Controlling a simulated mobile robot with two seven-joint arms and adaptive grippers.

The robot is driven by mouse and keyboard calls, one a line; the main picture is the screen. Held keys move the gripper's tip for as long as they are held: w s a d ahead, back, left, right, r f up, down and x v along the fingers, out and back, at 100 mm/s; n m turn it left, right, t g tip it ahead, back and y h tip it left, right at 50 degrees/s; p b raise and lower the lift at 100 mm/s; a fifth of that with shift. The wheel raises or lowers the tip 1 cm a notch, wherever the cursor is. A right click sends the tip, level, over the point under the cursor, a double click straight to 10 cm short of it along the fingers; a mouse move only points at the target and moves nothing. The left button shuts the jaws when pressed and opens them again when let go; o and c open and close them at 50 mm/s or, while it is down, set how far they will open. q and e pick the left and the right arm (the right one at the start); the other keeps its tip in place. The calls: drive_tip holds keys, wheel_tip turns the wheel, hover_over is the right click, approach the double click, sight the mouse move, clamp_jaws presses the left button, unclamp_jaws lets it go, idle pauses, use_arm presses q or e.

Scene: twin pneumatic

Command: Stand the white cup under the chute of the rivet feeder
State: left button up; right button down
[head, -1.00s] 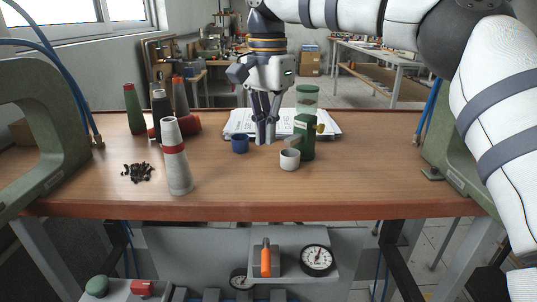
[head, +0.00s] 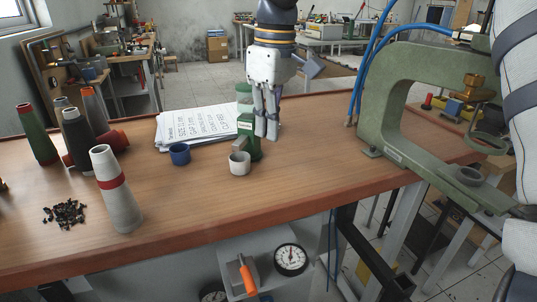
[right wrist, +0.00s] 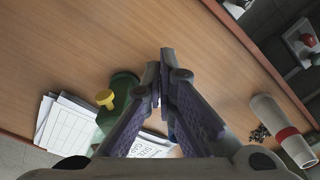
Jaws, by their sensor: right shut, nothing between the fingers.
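The white cup (head: 240,164) stands upright on the wooden bench, directly below the grey chute (head: 238,145) of the green rivet feeder (head: 245,123), as far as the head view shows. A gap between chute and rim is hard to judge. My right gripper (head: 267,138) is shut and empty, pointing down just right of the cup and overlapping the feeder's right side. In the right wrist view its fingertips (right wrist: 165,60) meet over the bench, and the feeder (right wrist: 122,92) with its yellow knob is partly behind a finger. The white cup does not show there. My left gripper is out of view.
A blue cup (head: 180,154) stands left of the white cup, before the papers (head: 195,125). A grey cone with a red band (head: 115,190), other cones and black rivets (head: 64,214) are at left. A green C-frame press (head: 375,110) stands right. The front middle bench is clear.

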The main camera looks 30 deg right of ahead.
sight(261, 176)
drive_tip(key=shift+h, duration=0.3)
drive_tip(key=f, duration=0.3)
drive_tip(key=d+f, duration=0.1)
drive_tip(key=f, duration=0.3)
drive_tip(key=s+f, duration=0.1)
drive_tip(key=f, duration=0.2)
drive_tip(key=shift+s+d+f, duration=0.1)
drive_tip(key=shift+d+f, duration=0.05)
drive_tip(key=shift+f, duration=0.05)
drive_tip(key=w, duration=0.1)
drive_tip(key=w+a+b, duration=0.1)
drive_tip(key=w, duration=0.1)
drive_tip(key=shift+w+a+f, duration=0.15)
drive_tip(key=shift+a, duration=0.05)
drive_tip(key=shift+w+a, duration=0.1)
drive_tip(key=shift+w, duration=0.15)
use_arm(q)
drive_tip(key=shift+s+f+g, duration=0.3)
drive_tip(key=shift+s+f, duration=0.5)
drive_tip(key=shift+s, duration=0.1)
use_arm(e)
drive_tip(key=shift+r, duration=0.25)
